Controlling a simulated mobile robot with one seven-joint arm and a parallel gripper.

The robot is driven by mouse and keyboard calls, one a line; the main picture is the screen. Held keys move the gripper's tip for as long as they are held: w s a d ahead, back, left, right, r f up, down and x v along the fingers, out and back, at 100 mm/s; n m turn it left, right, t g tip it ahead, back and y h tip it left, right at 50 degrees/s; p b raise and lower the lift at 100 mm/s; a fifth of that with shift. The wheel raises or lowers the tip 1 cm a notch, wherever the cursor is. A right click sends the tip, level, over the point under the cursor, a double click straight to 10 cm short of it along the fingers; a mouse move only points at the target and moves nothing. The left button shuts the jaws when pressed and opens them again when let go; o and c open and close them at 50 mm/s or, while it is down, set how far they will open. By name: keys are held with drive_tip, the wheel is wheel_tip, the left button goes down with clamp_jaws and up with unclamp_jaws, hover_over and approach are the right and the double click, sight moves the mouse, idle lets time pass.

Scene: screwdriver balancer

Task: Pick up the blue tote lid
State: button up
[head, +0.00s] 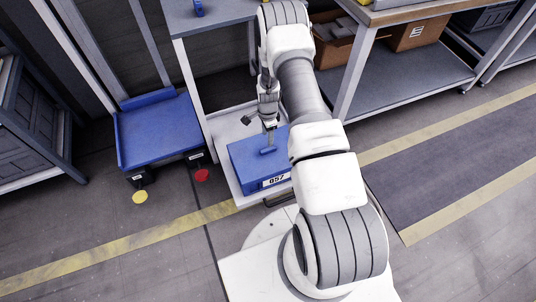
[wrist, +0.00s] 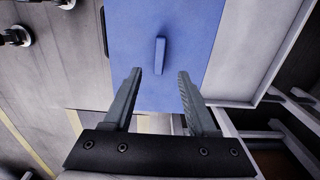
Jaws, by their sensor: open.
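The blue tote lid (head: 243,160) tops a blue box with a white number label, on the low shelf of a white-legged stand. A raised blue bar handle (head: 267,150) stands on the lid. In the wrist view the lid (wrist: 195,30) fills the middle, with its handle (wrist: 160,55) lying lengthwise. My gripper (wrist: 159,74) is open and empty. Its fingers are spread to either side of the handle's line, with the handle just beyond the fingertips in that picture. In the head view my gripper (head: 270,132) hangs over the lid by the handle; the exact gap cannot be told.
The stand's light shelf rim (head: 226,178) surrounds the tote, and its upper grey top (head: 215,14) is above. A blue platform cart (head: 160,132) stands left. A workbench shelf (head: 400,75) with cardboard boxes is right. Open floor lies in front.

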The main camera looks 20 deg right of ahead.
sight(267, 149)
wheel_tip(267, 149, down, 9)
drive_tip(key=b, duration=0.2)
drive_tip(key=shift+a+b, duration=0.1)
drive_tip(key=shift+b, duration=0.3)
drive_tip(key=shift+r, duration=0.15)
clamp_jaws()
idle(1.0)
